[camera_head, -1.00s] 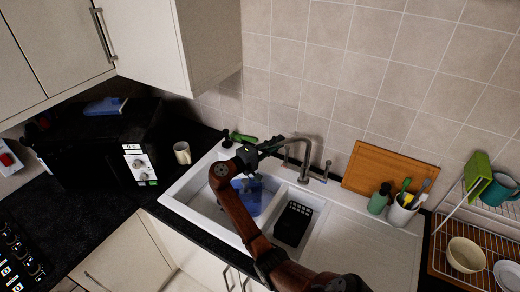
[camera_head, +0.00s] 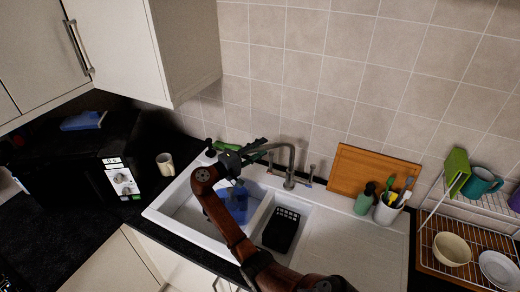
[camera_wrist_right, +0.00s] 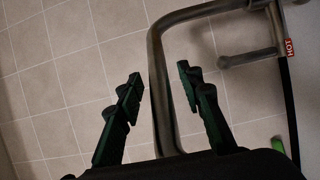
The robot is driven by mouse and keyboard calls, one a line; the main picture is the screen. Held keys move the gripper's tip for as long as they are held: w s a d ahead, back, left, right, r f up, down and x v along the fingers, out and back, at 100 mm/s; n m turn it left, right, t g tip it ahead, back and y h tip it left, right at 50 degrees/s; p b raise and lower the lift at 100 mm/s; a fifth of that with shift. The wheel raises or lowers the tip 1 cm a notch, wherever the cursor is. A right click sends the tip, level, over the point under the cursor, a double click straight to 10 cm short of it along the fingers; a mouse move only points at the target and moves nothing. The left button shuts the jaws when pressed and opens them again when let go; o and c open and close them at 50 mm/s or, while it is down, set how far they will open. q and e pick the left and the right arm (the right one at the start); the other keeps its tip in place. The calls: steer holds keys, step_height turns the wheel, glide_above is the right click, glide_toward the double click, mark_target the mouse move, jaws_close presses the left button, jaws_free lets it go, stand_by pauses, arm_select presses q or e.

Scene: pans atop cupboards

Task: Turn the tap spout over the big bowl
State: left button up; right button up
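The grey metal tap (camera_head: 290,165) stands behind the sink. Its curved spout (camera_head: 270,147) reaches left toward the big bowl (camera_head: 182,208), the left basin, where a blue item (camera_head: 237,203) sits. My right gripper (camera_head: 257,150) is at the spout, above the back of the big bowl. In the right wrist view the spout (camera_wrist_right: 160,85) passes between the two green fingertips (camera_wrist_right: 160,82), with a visible gap on each side. The gripper is open around it. My right arm hides part of the big bowl and the spout's end is hard to make out. My left gripper is out of view.
The small basin on the right holds a black basket (camera_head: 281,230). A wooden board (camera_head: 365,170), green bottle (camera_head: 364,200) and utensil cup (camera_head: 388,210) stand right of the tap. A mug (camera_head: 165,164) stands left. A wall cupboard (camera_head: 185,50) overhangs the left.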

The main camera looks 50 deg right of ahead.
steer(key=shift+a, duration=0.2)
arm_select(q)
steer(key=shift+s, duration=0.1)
arm_select(e)
steer(key=w+a, duration=0.1)
steer(key=a, duration=1)
steer(key=shift+w+a, duration=0.15)
steer(key=shift+a, duration=0.2)
